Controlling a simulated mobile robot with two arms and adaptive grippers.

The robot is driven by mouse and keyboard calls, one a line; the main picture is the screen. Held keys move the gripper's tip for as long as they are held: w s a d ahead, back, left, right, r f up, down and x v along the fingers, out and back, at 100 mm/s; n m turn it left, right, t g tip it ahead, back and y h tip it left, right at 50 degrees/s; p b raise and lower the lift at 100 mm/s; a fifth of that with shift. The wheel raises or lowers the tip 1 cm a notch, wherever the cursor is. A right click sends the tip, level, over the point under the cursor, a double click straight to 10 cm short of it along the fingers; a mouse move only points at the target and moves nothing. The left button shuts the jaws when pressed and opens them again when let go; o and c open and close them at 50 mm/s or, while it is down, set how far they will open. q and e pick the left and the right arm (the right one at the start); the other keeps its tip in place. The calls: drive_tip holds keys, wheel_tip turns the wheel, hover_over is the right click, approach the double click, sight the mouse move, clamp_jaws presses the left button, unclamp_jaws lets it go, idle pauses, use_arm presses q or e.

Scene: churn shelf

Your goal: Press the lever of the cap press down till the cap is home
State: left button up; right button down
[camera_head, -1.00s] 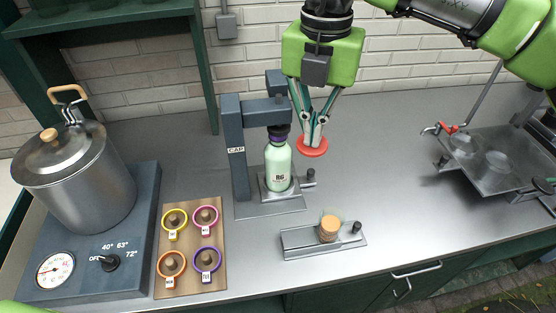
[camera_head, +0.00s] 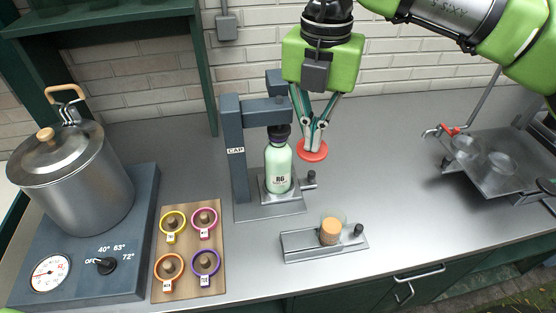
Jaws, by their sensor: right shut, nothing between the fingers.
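The cap press (camera_head: 233,154) is a grey-blue stand labelled CAP with an arm reaching over a bottle. A pale green bottle (camera_head: 278,168) labelled B6 stands upright on the press base under the dark press head (camera_head: 279,132). The lever's red round knob (camera_head: 312,152) shows right of the bottle's neck. My right gripper (camera_head: 314,146) points down with its fingers shut, at the knob. I cannot tell whether the fingertips touch it. The lever's bar is hidden behind the fingers. The cap is hard to make out under the head. My left gripper is not in view.
A metal holder (camera_head: 297,247) with an orange-brown piece (camera_head: 330,232) lies in front of the press. A board with several coloured rings (camera_head: 205,263) and a pot (camera_head: 72,180) on a heater stand at left. A metal tray (camera_head: 490,172) is at right. The counter between is clear.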

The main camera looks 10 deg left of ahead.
drive_tip(key=shift+s+f, duration=0.15)
drive_tip(key=shift+f, duration=0.1)
idle(0.3)
drive_tip(key=shift+d+r, duration=0.1)
drive_tip(key=shift+r, duration=0.6)
drive_tip(key=shift+w+r+p, duration=0.2)
drive_tip(key=shift+r+p, duration=0.4)
drive_tip(key=shift+r, duration=0.15)
drive_tip(key=shift+r, duration=0.55)
